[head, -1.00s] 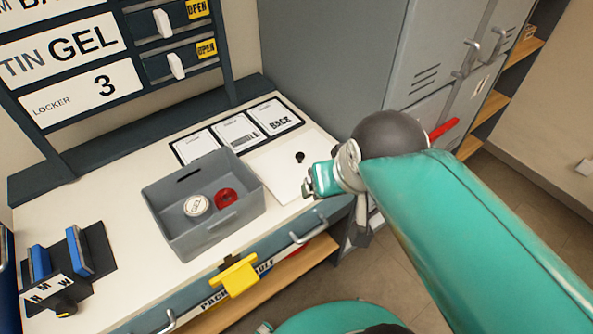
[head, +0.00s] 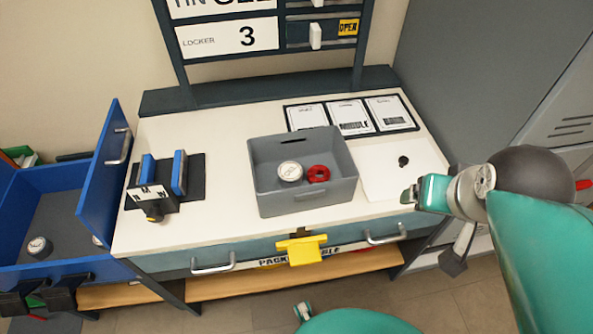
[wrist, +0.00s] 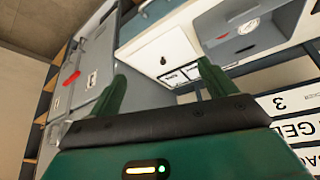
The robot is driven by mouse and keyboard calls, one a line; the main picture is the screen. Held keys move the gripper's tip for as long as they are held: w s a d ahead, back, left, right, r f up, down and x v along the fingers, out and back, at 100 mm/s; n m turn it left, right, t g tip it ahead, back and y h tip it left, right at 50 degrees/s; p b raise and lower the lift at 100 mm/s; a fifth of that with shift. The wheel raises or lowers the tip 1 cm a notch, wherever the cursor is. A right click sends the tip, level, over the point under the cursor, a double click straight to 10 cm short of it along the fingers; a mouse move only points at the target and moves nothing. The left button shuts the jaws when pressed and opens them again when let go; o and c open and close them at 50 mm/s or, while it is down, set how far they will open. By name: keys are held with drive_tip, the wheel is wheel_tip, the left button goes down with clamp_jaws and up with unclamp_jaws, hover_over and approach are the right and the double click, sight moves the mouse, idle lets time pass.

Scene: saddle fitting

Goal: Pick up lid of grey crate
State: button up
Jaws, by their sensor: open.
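The grey crate (head: 285,205) stands open on the white table, holding a white round tin and a red ring-shaped item. To its right lies a flat white panel (head: 385,180) with a small black knob (head: 403,161); it looks like the lid. The panel (wrist: 155,40) and its dark knob (wrist: 163,61) also show in the wrist view, beyond the fingers. My gripper (head: 410,196) is at the panel's right front edge in the head view, open and empty. Whether it touches the panel I cannot tell. Both green fingers (wrist: 168,92) stand apart in the wrist view.
Three cards (head: 351,118) lie behind the crate. A dark stand with blue blocks (head: 165,180) is at the table's left. A blue bin (head: 60,215) stands further left. A yellow latch (head: 303,248) juts from the table front. Grey lockers (head: 480,80) stand at right.

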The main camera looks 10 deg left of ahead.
drive_tip(key=shift+c, duration=0.2)
drive_tip(key=c, duration=0.9)
drive_tip(key=shift+c, duration=0.4)
drive_tip(key=shift+a, duration=0.15)
